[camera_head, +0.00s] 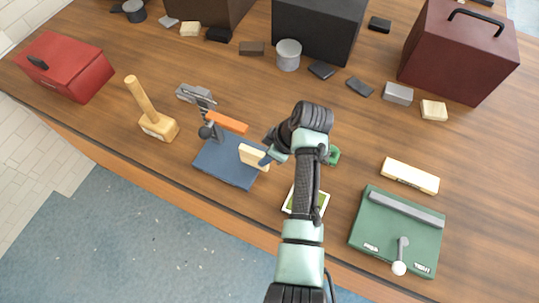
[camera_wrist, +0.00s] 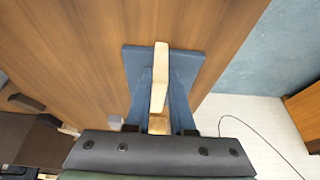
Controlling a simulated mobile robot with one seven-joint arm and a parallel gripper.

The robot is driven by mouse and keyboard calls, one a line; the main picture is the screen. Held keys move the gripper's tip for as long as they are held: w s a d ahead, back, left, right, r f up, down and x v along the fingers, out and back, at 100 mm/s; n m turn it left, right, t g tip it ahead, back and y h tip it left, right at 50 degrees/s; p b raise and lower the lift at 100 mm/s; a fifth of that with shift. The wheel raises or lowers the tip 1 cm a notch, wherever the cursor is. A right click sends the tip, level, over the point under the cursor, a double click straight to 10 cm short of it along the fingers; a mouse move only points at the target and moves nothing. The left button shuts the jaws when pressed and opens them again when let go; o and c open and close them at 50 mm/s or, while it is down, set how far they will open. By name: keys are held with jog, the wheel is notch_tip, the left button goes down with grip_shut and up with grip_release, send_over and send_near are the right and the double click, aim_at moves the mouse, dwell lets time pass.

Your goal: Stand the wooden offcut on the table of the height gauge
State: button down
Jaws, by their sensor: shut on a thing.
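The height gauge has a flat blue table (camera_head: 225,165), with an upright and an orange arm (camera_head: 228,123) at its back. My gripper (camera_head: 266,157) is shut on the pale wooden offcut (camera_head: 253,156) and holds it over the right part of the blue table. In the wrist view the offcut (camera_wrist: 160,78) lies between my gripper's fingers (camera_wrist: 161,98), with the blue table (camera_wrist: 190,62) behind it. I cannot tell whether the offcut's lower end touches the table.
A wooden mallet (camera_head: 158,126) stands left of the gauge, and a grey metal piece (camera_head: 190,93) lies behind it. A green device with a lever (camera_head: 395,232) and a pale block (camera_head: 410,176) are to the right. Boxes line the back. The bench's front edge is close to the gauge.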

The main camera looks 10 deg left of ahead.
jog(key=shift+f, duration=0.2)
dwell(0.7)
jog(key=c, duration=0.7)
grip_release()
jog(key=b+v, duration=0.2)
jog(key=v, duration=1.1)
jog(key=shift+s, duration=0.1)
